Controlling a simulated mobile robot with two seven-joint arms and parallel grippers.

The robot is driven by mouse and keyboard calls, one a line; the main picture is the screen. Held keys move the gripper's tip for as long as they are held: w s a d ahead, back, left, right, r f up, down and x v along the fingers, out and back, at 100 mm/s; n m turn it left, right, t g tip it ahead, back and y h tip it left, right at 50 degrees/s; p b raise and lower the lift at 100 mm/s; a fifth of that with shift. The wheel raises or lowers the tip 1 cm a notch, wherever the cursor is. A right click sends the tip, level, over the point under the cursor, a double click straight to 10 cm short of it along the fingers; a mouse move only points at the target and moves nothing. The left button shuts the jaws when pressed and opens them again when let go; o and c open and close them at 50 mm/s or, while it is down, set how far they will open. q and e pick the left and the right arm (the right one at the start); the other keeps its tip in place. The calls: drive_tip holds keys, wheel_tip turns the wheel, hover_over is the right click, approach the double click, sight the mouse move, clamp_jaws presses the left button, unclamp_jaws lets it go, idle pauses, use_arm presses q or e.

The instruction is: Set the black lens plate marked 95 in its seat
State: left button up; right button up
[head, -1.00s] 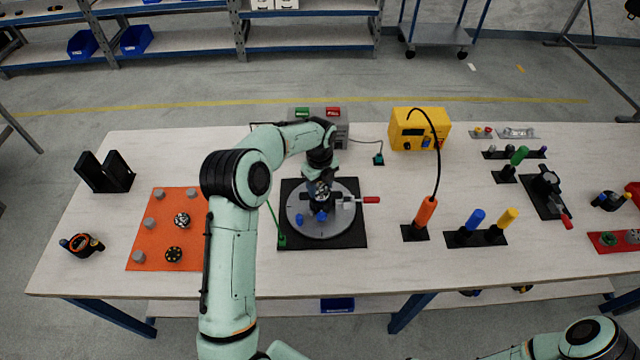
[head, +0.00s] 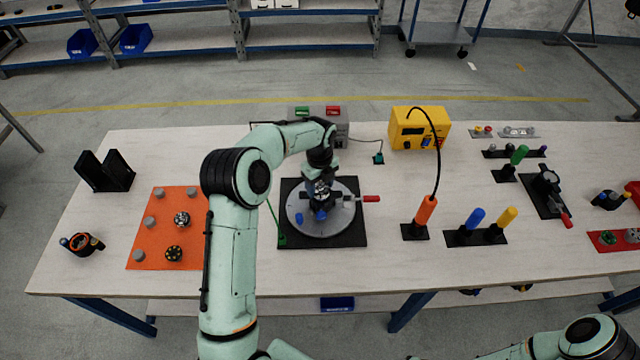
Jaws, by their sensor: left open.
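My left gripper (head: 320,188) is open, pointing down over the round grey turntable (head: 339,225) on its black base plate (head: 354,239). A small black-and-silver round piece shows at its fingertips; whether it is the lens plate in its seat I cannot tell. A dark round plate with pale dots (head: 173,254) and a silver-and-black round plate (head: 182,219) lie on the orange mat (head: 160,235). No 95 marking can be read at this size. The seat is hidden by the gripper. My right gripper is out of view.
A red-handled clamp (head: 370,198) sits at the turntable's right. A grey box with green and red buttons (head: 333,112) stands behind. An orange-handled tool (head: 426,210) stands right of it, and a black slotted holder (head: 104,171) at far left. The table's front middle is clear.

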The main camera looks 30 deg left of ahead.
use_arm(q)
drive_tip(key=o, duration=0.6)
wheel_tip(320, 180, up, 13)
drive_tip(key=shift+r, duration=0.2)
drive_tip(key=shift+f, duration=0.1)
idle(0.4)
